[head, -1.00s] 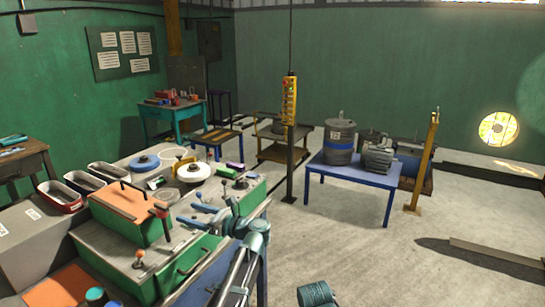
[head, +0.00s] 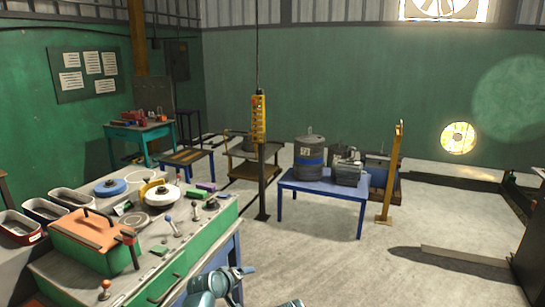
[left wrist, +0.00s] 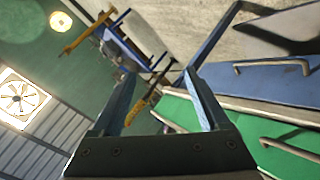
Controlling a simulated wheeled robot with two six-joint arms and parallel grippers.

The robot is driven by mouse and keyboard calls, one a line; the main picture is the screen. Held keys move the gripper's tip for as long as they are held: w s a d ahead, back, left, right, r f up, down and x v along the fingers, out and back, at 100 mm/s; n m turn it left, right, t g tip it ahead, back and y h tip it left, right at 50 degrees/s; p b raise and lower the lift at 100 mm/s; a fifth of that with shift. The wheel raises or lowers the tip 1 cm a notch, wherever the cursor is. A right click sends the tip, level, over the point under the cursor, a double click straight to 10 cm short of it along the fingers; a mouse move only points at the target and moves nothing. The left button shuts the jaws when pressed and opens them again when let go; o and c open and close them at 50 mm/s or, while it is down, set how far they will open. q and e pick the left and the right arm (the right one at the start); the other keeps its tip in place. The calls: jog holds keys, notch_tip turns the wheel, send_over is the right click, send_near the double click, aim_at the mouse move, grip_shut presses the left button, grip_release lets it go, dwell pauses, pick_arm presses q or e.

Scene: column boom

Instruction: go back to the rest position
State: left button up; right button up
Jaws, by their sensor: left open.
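My left gripper (left wrist: 161,76) shows in the left wrist view with its two blue-grey fingers spread apart and nothing between them. In the head view only teal arm parts of mine show at the bottom edge, beside the front of the green workbench (head: 192,250); the left fingertips cannot be made out there. My right gripper is not in view.
The workbench carries an orange-topped green box (head: 92,236) and several spools and levers. A yellow pendant (head: 258,118) hangs by a dark post. A blue table (head: 325,190) bears a drum (head: 309,160) and a motor. Open floor lies at the centre front.

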pick_arm(q)
jog(key=s+a+f+m+g+y, duration=0.25)
jog(key=s+a+f+g, duration=0.2)
jog(key=s, duration=0.55)
jog(key=s+a+f+m+g+y, duration=0.1)
jog(key=s+a+f+m+g, duration=0.3)
jog(key=s, duration=0.5)
jog(key=s+d+m+g+y, duration=0.1)
jog(key=s+d+m, duration=0.3)
jog(key=d, duration=0.8)
jog(key=shift+s, duration=0.95)
